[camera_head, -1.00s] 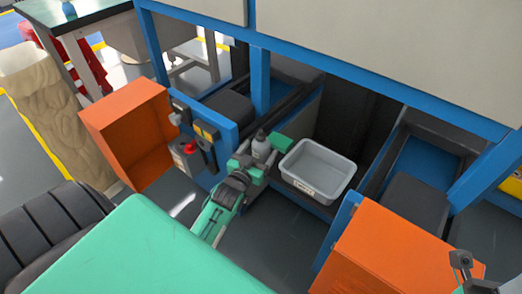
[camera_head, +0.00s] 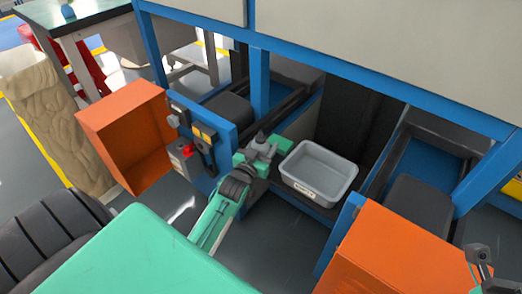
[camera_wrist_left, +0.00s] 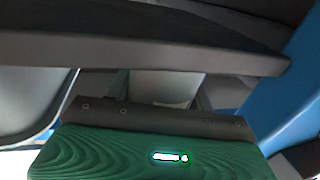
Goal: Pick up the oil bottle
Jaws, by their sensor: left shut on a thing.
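The grey oil bottle (camera_head: 261,137) stands just left of the grey bin at the machine's lower ledge. Only its top shows in the head view; my gripper hides the lower part. My left gripper (camera_head: 264,151) reaches in from the lower left and is shut on the bottle. In the left wrist view, a pale grey body, likely the bottle (camera_wrist_left: 165,88), shows between the dark finger parts, mostly covered. I cannot tell whether its base touches the ledge. A grey part of my right arm's end (camera_head: 480,258) shows at the lower right edge; its jaw state is unclear.
A grey bin (camera_head: 318,198) with a label sits right beside the gripper. An orange box (camera_head: 125,135) and a blue panel with a red knob (camera_head: 187,149) stand to the left. An orange cabinet (camera_head: 395,250) is at the lower right. Blue frame posts rise behind.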

